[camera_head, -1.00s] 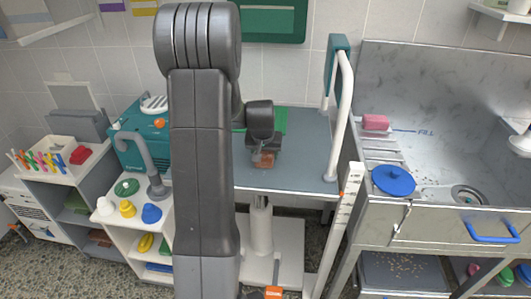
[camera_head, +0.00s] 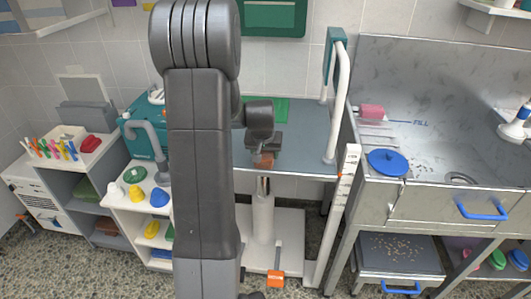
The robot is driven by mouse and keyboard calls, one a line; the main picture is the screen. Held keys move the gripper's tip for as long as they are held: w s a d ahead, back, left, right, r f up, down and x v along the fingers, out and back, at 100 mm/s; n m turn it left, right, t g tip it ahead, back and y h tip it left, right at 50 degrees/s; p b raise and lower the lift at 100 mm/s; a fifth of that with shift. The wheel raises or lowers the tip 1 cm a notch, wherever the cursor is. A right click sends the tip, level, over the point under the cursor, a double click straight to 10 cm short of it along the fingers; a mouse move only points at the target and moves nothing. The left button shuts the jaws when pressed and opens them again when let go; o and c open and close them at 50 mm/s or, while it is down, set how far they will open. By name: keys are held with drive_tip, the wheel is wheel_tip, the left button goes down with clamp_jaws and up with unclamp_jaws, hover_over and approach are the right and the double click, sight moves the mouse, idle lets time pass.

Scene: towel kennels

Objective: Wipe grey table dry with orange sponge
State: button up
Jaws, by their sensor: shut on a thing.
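The grey table (camera_head: 305,150) stands in the middle, against the tiled wall. My arm hides much of its left part. My gripper (camera_head: 263,158) is low over the table's front edge and shut on the orange sponge (camera_head: 264,161), of which only a small part shows. I cannot tell whether the sponge touches the table top. No water is clear to see on the bare part of the table.
A green thing (camera_head: 281,110) lies at the table's back. A white rail (camera_head: 340,105) rises at its right end. The steel sink (camera_head: 430,110) is to the right, with a blue lid (camera_head: 388,162) and a pink block (camera_head: 371,111). A shelf unit (camera_head: 112,205) is left.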

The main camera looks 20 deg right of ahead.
drive_tip(key=r, duration=0.1)
drive_tip(key=r+p, duration=0.1)
drive_tip(key=r, duration=0.1)
drive_tip(key=shift+w+d, duration=0.15)
drive_tip(key=shift+w, duration=0.05)
drive_tip(key=shift+r+p, duration=1.45)
drive_tip(key=shift+r, duration=1)
drive_tip(key=shift+f, duration=0.1)
